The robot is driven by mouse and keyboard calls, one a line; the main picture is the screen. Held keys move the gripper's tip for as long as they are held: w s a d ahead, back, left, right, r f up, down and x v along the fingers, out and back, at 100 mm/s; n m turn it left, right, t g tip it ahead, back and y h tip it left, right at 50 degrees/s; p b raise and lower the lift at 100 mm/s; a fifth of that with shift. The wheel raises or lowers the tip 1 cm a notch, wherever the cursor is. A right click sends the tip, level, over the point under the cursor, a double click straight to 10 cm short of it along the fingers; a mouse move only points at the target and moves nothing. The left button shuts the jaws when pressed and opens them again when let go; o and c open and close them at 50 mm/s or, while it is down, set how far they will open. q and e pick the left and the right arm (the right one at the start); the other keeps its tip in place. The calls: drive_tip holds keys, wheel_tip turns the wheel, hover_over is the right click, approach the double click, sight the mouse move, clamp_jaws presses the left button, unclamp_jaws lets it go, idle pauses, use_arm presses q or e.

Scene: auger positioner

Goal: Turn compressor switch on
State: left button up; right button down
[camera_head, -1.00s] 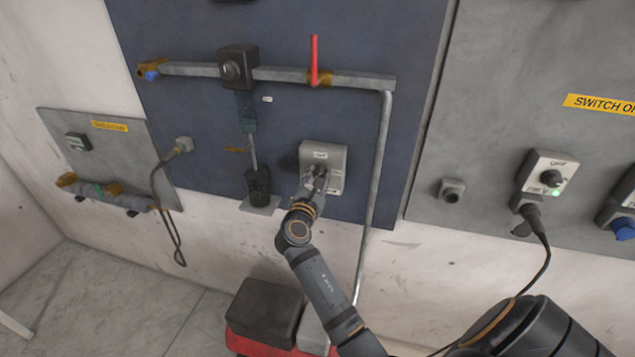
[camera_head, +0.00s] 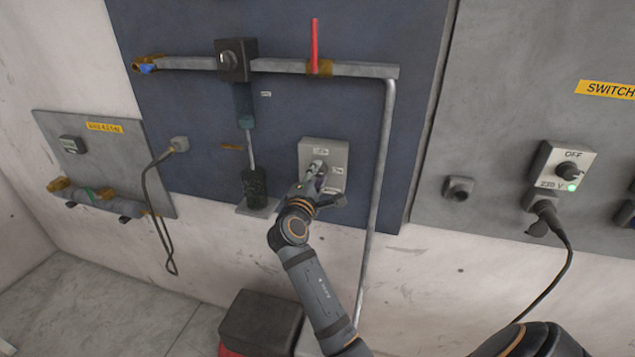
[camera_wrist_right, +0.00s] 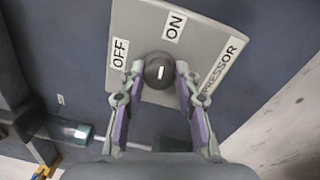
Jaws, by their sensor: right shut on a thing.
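The compressor switch is a light grey box (camera_head: 338,152) on the blue wall panel. In the right wrist view its plate (camera_wrist_right: 205,48) carries OFF, ON and partly hidden COMPRESSOR labels. Its round dark knob (camera_wrist_right: 158,80) has a white mark that points nearly straight up in that view, closer to the direction of ON than of OFF. My right gripper (camera_head: 318,178) is at the box; in the wrist view its fingertips (camera_wrist_right: 160,68) are closed on the knob from both sides. The gripper hides part of the box in the head view. My left gripper is not in view.
A pipe (camera_head: 376,180) runs down just right of the box. A red lever (camera_head: 314,45) and black valve box (camera_head: 237,60) are above. A dark box (camera_head: 262,318) stands below.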

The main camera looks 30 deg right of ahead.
drive_tip(key=shift+r+m+b, duration=0.1)
drive_tip(key=shift+m+b, duration=0.35)
drive_tip(key=shift+m, duration=0.25)
drive_tip(key=shift+r, duration=0.1)
drive_tip(key=c, duration=1.3)
unclamp_jaws()
drive_tip(key=shift+c, duration=0.2)
drive_tip(key=o, duration=0.4)
drive_tip(key=shift+c, duration=0.2)
